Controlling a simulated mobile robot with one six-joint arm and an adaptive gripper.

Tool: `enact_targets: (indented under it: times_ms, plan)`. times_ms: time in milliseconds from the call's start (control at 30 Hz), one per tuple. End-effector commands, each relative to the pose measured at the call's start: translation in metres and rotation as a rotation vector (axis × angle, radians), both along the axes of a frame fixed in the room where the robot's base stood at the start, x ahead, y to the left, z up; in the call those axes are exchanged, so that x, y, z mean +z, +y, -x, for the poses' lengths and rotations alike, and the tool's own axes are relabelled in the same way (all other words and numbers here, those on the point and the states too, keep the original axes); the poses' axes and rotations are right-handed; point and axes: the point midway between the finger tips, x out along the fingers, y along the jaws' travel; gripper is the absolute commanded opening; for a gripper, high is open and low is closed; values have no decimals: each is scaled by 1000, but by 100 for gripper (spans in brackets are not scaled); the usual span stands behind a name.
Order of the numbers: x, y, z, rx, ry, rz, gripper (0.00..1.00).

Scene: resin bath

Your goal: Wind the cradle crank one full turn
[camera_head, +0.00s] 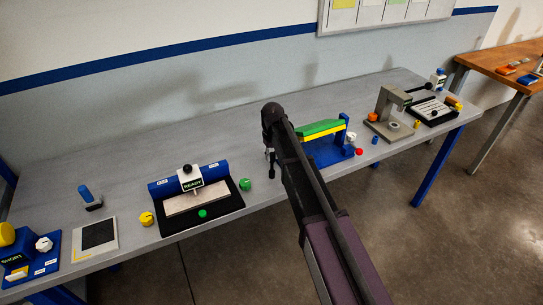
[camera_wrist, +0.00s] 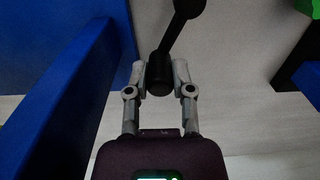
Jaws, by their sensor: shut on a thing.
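The cradle is a blue stand (camera_head: 326,152) with a green and yellow piece (camera_head: 320,130) across its top, right of my arm in the head view. Its black crank (camera_wrist: 181,28) shows in the wrist view, with an arm slanting up and right to a round end at the top edge. My gripper (camera_wrist: 160,72) is shut on the crank's dark handle (camera_wrist: 159,80), one finger on each side. In the head view my gripper (camera_head: 271,163) is small and dark beside the stand, and my arm hides most of the crank.
A blue wall (camera_wrist: 70,95) runs close along the left of my gripper in the wrist view. On the grey bench (camera_head: 110,180), a READY fixture (camera_head: 232,200) and green knob (camera_head: 245,184) stand left, and a grey press (camera_head: 388,105) right.

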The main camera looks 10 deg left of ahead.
Motion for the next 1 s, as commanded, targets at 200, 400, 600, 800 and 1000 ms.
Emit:
enact_targets:
  times_ms: [200,400,600,800,1000]
  plan:
    - [0,-1,1,2,2,1,48]
    - [0,0,1,2,1,1,65]
    - [0,0,0,2,1,1,65]
    - [0,1,0,18,1,1,65]
    - [0,5,1,85,0,0,65]
